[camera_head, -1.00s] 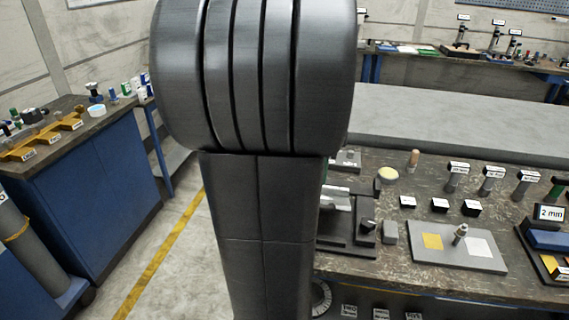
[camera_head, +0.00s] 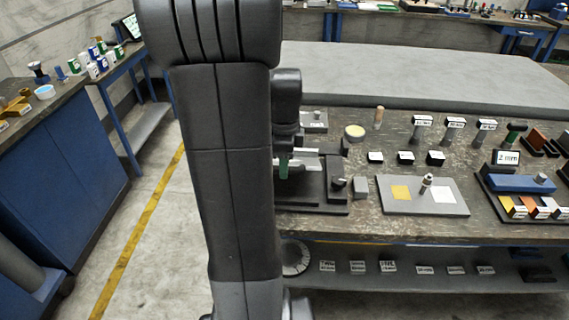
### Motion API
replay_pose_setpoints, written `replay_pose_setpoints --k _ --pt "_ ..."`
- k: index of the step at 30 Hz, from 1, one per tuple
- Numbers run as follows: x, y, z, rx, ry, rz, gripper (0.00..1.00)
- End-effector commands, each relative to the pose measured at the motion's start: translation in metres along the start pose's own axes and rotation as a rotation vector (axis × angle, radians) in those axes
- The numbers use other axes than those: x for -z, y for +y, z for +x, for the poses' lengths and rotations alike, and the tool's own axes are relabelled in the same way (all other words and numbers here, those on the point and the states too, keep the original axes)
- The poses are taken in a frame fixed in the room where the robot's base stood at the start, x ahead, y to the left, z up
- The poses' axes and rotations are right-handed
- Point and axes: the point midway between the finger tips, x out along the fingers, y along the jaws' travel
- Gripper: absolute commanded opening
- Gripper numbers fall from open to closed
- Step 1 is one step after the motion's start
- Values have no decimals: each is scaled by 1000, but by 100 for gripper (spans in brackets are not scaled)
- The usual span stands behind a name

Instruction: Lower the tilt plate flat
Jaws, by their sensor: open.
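The tilt plate, a light grey plate (camera_head: 308,160), sits on a black fixture (camera_head: 322,192) at the near left of the bench. Its left part is hidden behind my arm, and I cannot tell its tilt angle. A dark knob (camera_head: 339,183) stands at the fixture's right side. My gripper (camera_head: 284,166) is only partly in view, just right of my large arm link, pointing down over the left part of the fixture. It is open and no held object shows. I cannot tell whether it touches the plate.
A small grey block (camera_head: 361,188) stands close right of the fixture. Further right are a grey board (camera_head: 450,203) with yellow and white squares and a blue gauge stand (camera_head: 521,184). Labelled posts (camera_head: 453,130) and a cream round pad (camera_head: 355,132) stand behind. My arm blocks the left centre.

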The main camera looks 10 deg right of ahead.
Motion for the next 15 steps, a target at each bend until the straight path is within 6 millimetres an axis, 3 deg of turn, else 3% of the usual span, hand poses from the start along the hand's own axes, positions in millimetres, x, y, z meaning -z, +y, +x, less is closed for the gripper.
replay_pose_setpoints --k 11,15 --pt "0 0 7 0 0 0 41" --pt "0 0 7 0 0 0 15"
